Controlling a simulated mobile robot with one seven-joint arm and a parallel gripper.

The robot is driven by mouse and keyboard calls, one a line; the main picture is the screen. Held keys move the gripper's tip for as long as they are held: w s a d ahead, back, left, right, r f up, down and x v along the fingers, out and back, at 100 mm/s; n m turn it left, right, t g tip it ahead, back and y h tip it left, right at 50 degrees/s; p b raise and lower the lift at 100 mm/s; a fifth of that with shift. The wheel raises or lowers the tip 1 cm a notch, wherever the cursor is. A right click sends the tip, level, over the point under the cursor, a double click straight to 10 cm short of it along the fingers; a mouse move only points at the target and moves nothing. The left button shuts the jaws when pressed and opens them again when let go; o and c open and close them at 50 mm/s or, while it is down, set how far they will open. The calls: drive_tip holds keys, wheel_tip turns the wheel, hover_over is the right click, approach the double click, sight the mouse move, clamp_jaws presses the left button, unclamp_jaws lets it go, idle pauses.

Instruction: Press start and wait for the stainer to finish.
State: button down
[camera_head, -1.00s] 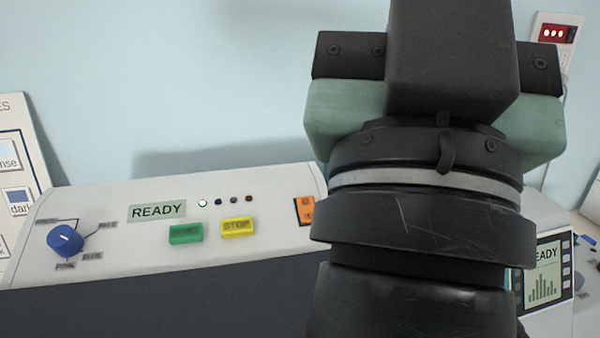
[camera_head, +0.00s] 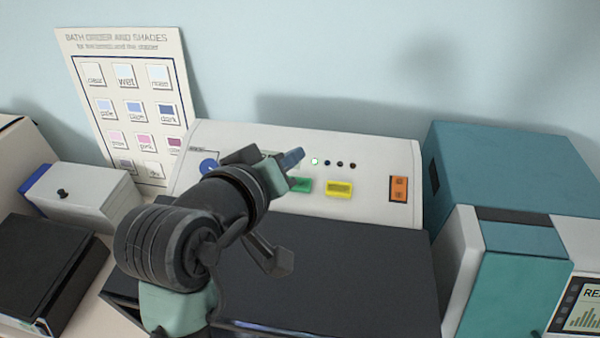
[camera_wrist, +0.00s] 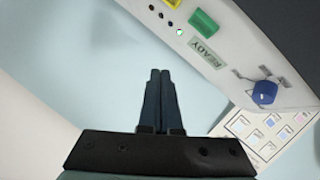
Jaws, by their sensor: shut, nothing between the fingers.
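The stainer is a white machine with a sloped control panel (camera_head: 370,172) and a dark front lid (camera_head: 340,265). Its green start button (camera_head: 302,185) sits left of the yellow stop button (camera_head: 338,188). A green lamp (camera_head: 314,161) is lit in a row with unlit ones. The display (camera_wrist: 203,52) reads READY in the wrist view; my gripper mostly hides it in the head view. My gripper (camera_head: 296,157) is shut and empty, its fingertips just above and left of the green button in the head view. In the wrist view the fingertips (camera_wrist: 160,73) appear apart from the green button (camera_wrist: 203,22).
A blue knob (camera_head: 208,165) is partly behind my arm, and an orange switch (camera_head: 399,188) is at the panel's right. A teal machine (camera_head: 510,170) stands right. A chart (camera_head: 90,65) leans on the wall at left, above a white box (camera_head: 85,190).

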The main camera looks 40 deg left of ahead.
drive_tip(key=b, duration=0.6)
hover_over(295, 201)
drive_tip(key=s, duration=0.1)
drive_tip(key=f, duration=0.6)
drive_tip(key=shift+d+f, duration=0.25)
drive_tip(key=shift+d, duration=0.05)
drive_tip(key=shift+w+a+f+b, duration=0.15)
drive_tip(key=shift+w+f+b, duration=0.2)
drive_tip(key=shift+f+b, duration=0.35)
drive_tip(key=shift+f, duration=0.25)
idle(0.4)
drive_tip(key=shift+w+a+f, duration=0.1)
drive_tip(key=shift+w+f, duration=0.05)
drive_tip(key=shift+f, duration=0.1)
